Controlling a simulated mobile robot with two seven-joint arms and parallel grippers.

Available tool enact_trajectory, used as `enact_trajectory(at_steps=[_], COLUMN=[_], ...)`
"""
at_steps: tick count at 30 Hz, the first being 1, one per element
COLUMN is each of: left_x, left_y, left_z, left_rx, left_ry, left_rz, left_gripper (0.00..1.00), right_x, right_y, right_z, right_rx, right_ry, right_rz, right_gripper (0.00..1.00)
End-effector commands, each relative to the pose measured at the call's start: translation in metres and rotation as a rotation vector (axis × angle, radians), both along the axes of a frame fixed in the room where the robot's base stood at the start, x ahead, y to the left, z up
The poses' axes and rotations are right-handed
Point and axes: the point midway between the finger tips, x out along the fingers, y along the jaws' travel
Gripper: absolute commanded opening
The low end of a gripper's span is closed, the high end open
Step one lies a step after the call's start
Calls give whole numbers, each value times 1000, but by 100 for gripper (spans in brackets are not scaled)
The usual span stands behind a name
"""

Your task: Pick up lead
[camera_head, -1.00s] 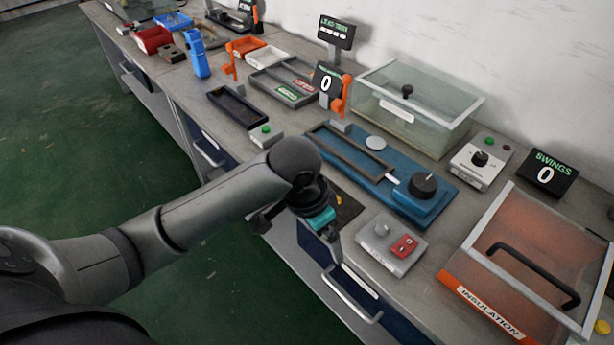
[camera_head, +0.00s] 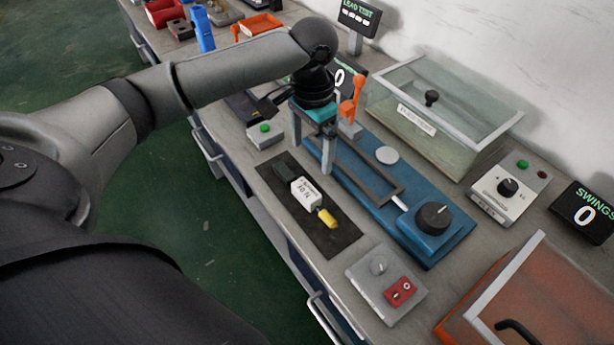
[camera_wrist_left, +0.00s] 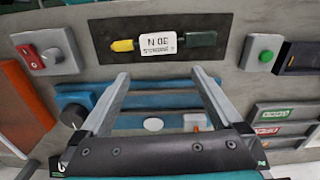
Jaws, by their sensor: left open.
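The lead (camera_head: 306,193) lies on a black mat (camera_head: 333,239) near the bench's front edge. It has a dark green end, a white printed tag and a yellow end. It also shows in the left wrist view (camera_wrist_left: 122,45), at the top, beyond the fingertips. My left gripper (camera_head: 313,155) is open and empty. It hangs over the left part of the blue fixture (camera_head: 447,236), behind the mat and apart from the lead. Its two spread fingers show in the left wrist view (camera_wrist_left: 162,77). My right gripper is not in view.
A grey box with a green button (camera_head: 264,134) stands left of the mat. A switch box with a red rocker (camera_head: 399,291) stands to its right. A clear lidded bin (camera_head: 452,110) is behind the fixture, and an orange bin (camera_head: 545,290) is at the right.

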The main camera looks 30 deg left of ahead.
Motion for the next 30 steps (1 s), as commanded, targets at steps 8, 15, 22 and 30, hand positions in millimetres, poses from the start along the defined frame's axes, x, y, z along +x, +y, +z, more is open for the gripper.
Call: enact_trajectory(at_steps=[8,15,22,30], left_x=[0,0,3,3], left_y=[0,-1,-2,-3], left_z=[-61,-76,-102,-128], left_rx=[1,0,1,1], left_ry=[2,0,1,-1], left_rz=[0,-2,-1,-2], left_gripper=[100,100,100,100], right_x=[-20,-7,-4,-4], right_y=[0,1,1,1], right_z=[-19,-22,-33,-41], right_rx=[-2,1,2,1], right_ry=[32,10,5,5], right_rz=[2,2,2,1], right_gripper=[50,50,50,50])
